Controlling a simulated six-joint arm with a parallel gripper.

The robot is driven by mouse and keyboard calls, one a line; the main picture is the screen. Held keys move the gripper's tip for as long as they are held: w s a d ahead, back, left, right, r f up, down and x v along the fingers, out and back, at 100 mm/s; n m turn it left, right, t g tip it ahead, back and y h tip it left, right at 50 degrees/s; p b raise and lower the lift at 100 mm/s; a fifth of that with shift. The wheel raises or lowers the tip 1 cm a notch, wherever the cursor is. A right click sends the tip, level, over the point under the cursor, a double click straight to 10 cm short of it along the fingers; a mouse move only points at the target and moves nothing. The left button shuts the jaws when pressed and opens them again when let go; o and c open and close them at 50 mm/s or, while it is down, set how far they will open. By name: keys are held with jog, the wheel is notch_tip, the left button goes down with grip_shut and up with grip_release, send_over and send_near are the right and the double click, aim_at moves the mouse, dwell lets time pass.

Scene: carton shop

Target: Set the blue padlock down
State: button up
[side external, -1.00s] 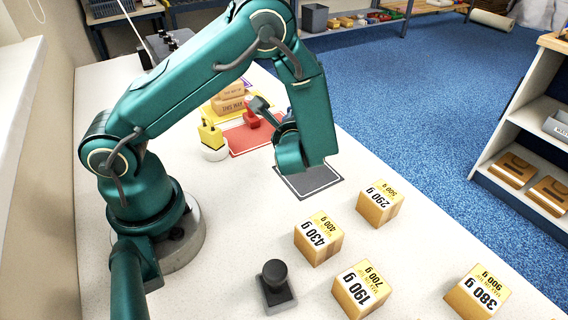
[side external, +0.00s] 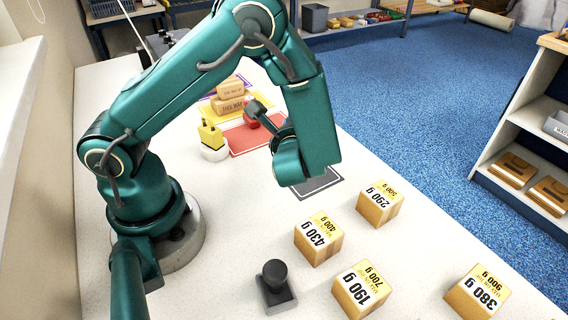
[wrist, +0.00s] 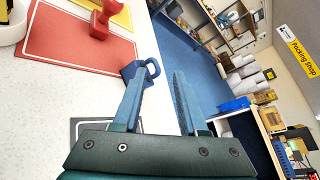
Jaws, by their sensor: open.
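The blue padlock (wrist: 128,72) shows in the wrist view beside the tip of the left finger, close to the near right corner of the red mat (wrist: 75,45). Its shackle points to the right. The finger covers part of it, so I cannot tell whether they touch or whether it rests on the table. My gripper (wrist: 160,78) is open, with a clear gap between its fingers. In the side view my wrist hides the fingers, and I cannot make out the padlock there.
A dark grey mat (side external: 322,182) lies below my wrist. Several weight-marked boxes (side external: 319,238) and a black stamp (side external: 275,288) stand nearer the camera.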

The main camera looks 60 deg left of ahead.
jog(key=v, duration=0.8)
jog(key=s+a+r+n+g+h, duration=0.25)
jog(key=s+n+g+h, duration=0.25)
jog(key=s+n+g, duration=0.35)
jog(key=s+d+r+n+t+h, duration=0.2)
jog(key=d+r+n+t+h, duration=0.2)
jog(key=d+n+h, duration=0.3)
jog(key=shift+r+n+t, duration=0.25)
jog(key=shift+n+t, duration=0.2)
jog(key=shift+t, duration=0.4)
